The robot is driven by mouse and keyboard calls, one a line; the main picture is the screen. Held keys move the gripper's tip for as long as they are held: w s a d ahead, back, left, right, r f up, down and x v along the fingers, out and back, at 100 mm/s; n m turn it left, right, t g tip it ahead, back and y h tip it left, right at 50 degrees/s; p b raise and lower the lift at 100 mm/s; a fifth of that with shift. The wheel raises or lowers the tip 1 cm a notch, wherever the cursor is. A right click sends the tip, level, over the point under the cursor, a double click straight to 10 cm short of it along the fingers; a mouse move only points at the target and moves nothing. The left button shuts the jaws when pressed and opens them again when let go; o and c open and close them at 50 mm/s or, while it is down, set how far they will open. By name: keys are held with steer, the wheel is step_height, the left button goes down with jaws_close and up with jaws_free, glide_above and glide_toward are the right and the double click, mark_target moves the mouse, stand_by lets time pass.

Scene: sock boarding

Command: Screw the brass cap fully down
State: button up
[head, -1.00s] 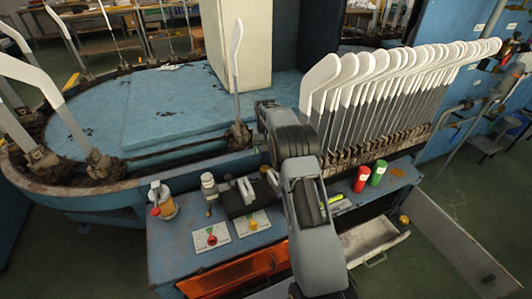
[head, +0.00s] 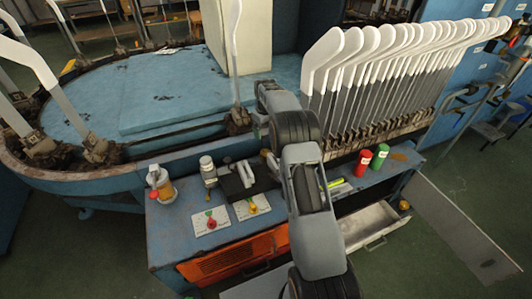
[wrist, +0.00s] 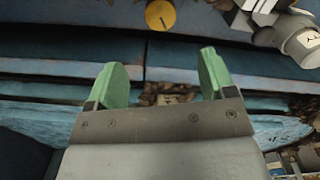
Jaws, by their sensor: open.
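A round yellow cap (wrist: 160,15) with a short dark line on its face shows at the top of the wrist view, against a blue surface; it looks like the brass cap. I cannot tell how it is seated. In the head view I cannot make it out; my arm may cover it. My gripper (wrist: 162,60) has two green fingers spread well apart with nothing between them. In the wrist picture the cap lies beyond the fingertips, clear of both. In the head view the gripper is mostly hidden behind my arm.
A white-topped bottle (head: 207,167) and an oiler-like bottle (head: 161,184) stand on the blue bench. Red (head: 363,163) and green (head: 380,156) cylinders stand to the right. White sock boards (head: 400,50) rise behind. A drawer (head: 370,226) is open at the bench front.

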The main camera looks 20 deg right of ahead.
mark_target(265, 152)
step_height(265, 152, down, 12)
steer(key=b, duration=0.3)
steer(key=shift+f, duration=0.2)
steer(key=c, duration=0.9)
steer(key=m+p, duration=0.1)
steer(key=m, duration=0.2)
steer(key=shift+r+p, duration=0.1)
steer(key=shift+p, duration=0.2)
steer(key=shift+m+p, duration=0.4)
steer(key=shift+m, duration=1.8)
